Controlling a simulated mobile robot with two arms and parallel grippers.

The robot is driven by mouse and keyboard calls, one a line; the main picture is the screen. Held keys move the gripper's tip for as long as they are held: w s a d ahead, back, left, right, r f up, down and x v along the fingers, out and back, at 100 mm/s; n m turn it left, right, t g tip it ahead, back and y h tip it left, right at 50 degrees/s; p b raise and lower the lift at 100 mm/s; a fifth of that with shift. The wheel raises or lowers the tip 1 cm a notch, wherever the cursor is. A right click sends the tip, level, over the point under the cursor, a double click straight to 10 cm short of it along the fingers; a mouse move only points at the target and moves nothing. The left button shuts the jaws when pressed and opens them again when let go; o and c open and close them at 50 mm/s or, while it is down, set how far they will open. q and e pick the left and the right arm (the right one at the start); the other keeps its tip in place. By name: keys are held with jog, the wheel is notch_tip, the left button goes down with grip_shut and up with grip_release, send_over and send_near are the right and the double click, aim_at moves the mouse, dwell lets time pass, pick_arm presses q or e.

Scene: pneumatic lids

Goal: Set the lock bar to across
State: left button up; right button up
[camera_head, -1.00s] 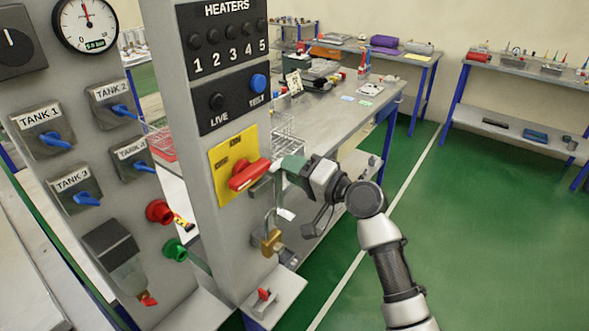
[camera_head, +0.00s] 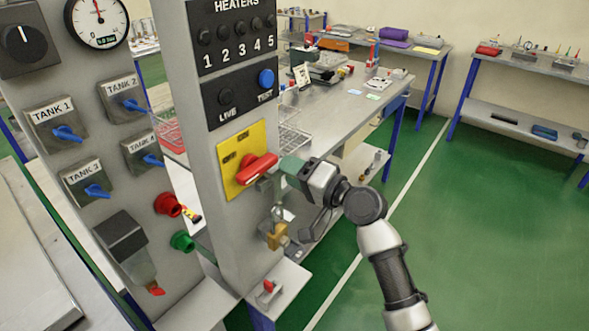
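A red handle (camera_head: 258,168) sits on a yellow plate (camera_head: 228,158) marked OFF and ON, on the grey column, and points to the right and slightly up. A grey metal piece (camera_head: 265,184), perhaps the lock bar, shows just below the handle; I cannot tell how it is set. A brass padlock (camera_head: 277,236) hangs below it. My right gripper (camera_head: 286,165), with green fingertips, is at the right end of the handle. Its fingers overlap in view, so I cannot tell its opening or whether it touches. My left gripper is not in view.
The heater panel (camera_head: 238,97) is above the plate. Blue tank valves (camera_head: 66,133) and a red button (camera_head: 167,204) are on the left panel. A small ledge (camera_head: 283,290) with a red-topped part sticks out below. A workbench (camera_head: 335,103) stands behind; the green floor (camera_head: 470,240) is clear.

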jog(key=shift+o, duration=0.4)
jog(key=shift+r, duration=0.2)
jog(key=shift+w+d, duration=0.1)
jog(key=shift+w, duration=0.05)
